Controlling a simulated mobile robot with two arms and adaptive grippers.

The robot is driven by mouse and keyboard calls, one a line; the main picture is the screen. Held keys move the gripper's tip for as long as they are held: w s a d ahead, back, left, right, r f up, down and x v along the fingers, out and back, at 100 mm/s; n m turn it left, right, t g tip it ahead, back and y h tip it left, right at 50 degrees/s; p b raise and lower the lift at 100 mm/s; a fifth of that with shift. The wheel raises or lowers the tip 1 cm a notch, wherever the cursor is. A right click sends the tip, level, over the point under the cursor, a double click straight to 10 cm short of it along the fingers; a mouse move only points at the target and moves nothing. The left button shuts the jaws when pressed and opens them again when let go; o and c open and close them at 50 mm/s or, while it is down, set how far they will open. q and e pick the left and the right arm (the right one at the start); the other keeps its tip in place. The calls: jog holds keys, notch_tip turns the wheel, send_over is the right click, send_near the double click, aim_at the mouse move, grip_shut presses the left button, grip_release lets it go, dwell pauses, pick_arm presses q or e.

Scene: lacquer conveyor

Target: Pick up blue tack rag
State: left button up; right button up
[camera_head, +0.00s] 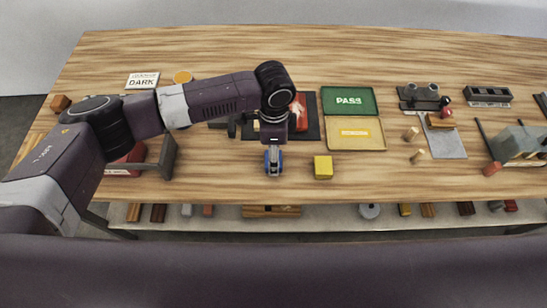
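My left arm reaches in from the left across the table, with its wrist over the middle. My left gripper (273,165) points down near the table's front edge. A small blue patch, probably the blue tack rag (267,160), shows right at its fingers. The fingers partly cover it, and I cannot tell whether they are shut on it or around it. My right gripper is not in view.
A yellow block (323,167) stands just right of the gripper. Behind it are a green PASS tray (349,101) and a yellow-brown tray (356,134). A dark mat (313,126) with a red item (299,112) lies behind the wrist. A lower shelf (335,219) holds several small items.

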pick_arm(q)
jog(key=shift+f, duration=1.5)
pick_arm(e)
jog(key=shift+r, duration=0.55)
pick_arm(q)
jog(key=shift+c, duration=0.3)
jog(key=c, duration=1)
jog(key=shift+o, duration=0.2)
notch_tip(320, 180, up, 20)
jog(key=b, duration=0.3)
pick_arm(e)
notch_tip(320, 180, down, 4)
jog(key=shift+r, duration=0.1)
